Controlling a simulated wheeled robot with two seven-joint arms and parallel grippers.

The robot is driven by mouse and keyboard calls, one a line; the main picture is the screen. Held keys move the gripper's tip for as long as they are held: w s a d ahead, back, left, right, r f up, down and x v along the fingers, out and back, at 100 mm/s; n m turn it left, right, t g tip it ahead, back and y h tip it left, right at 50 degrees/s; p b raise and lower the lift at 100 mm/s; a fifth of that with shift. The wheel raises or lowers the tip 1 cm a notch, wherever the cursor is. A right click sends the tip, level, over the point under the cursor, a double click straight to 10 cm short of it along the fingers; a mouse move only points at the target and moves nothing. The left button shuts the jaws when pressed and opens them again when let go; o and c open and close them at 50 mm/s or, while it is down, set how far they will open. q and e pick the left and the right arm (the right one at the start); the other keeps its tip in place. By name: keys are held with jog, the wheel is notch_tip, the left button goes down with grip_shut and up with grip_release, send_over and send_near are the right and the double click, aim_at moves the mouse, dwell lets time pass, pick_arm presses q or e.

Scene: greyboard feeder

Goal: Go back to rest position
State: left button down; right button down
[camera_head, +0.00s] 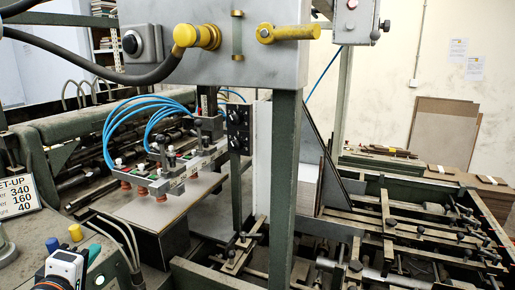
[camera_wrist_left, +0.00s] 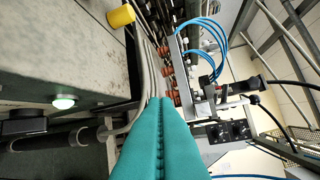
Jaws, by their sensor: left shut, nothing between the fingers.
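My left gripper (camera_head: 95,252) shows at the bottom left of the head view, in front of the machine's control panel. In the left wrist view its two teal fingers (camera_wrist_left: 165,104) lie flat against each other, shut with nothing between them. The fingertips point toward the feeder's suction head (camera_wrist_left: 172,72) and look apart from it. My right gripper is in neither view.
A control panel with a yellow button (camera_head: 75,232) and a blue button (camera_head: 52,245) is close to the left gripper. The suction head with blue hoses (camera_head: 150,112) hangs over a greyboard sheet (camera_head: 165,208). A green post (camera_head: 284,190) stands mid-view. Metal bars and rails fill the right.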

pick_arm(q)
jog(key=s+d+f+m+g+h, duration=0.1)
jog(key=s+d+f+m+g, duration=0.3)
jog(key=f, duration=0.5)
jog(key=s+d+f+m+g+h, duration=0.1)
jog(key=s+d+f+m+g, duration=0.2)
jog(key=s+f+m, duration=0.45)
jog(key=s+d+f+m+g, duration=0.5)
jog(key=s+f+m, duration=0.1)
jog(key=s+f, duration=0.6)
notch_tip(320, 180, down, 29)
jog(key=s+g+b, duration=0.2)
jog(key=s+a+f+g+b, duration=0.1)
jog(key=s+a+f, duration=0.2)
jog(key=s+f, duration=1.3)
jog(key=shift+f+m+b, duration=0.35)
jog(key=shift+f, duration=0.05)
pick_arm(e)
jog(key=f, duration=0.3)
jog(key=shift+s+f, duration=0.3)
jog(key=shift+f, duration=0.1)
